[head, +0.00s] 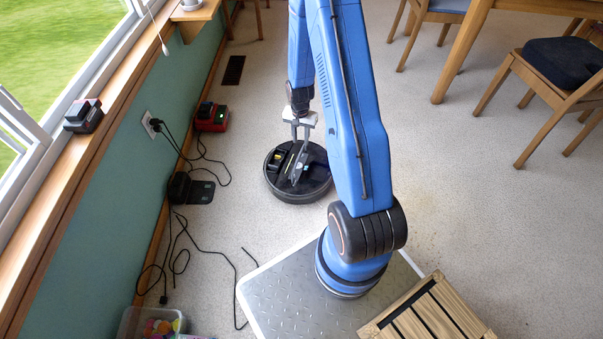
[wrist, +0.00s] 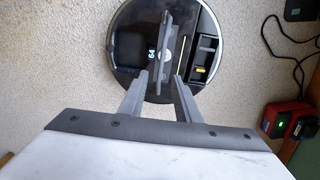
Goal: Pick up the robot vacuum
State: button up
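The robot vacuum (head: 304,192) is a round black disc on the floor, ahead of my base. In the wrist view it (wrist: 218,22) fills the top middle, cut off by the upper edge. A thin grey raised flap (wrist: 168,42) stands up from its top, with a dark bay and a small yellow part to its right. My gripper (head: 299,138) is above the vacuum, pointing down. In the wrist view its two fingers (wrist: 160,84) are apart, with the flap's near end between them. I see no clear contact; the exact height gap cannot be told.
Left of the vacuum, a red charger (head: 212,117), a black dock (head: 190,189) and loose black cables (head: 180,255) lie along the green wall. A clear bin (head: 150,324) stands at lower left. A slatted wooden piece (head: 428,312) is at lower right. Chairs (head: 550,80) stand right; floor between is open.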

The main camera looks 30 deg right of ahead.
notch_tip(320, 180, down, 5)
jog(key=shift+f, duration=0.2)
jog(key=shift+a+f, duration=0.2)
jog(key=shift+f, duration=2.45)
grip_shut()
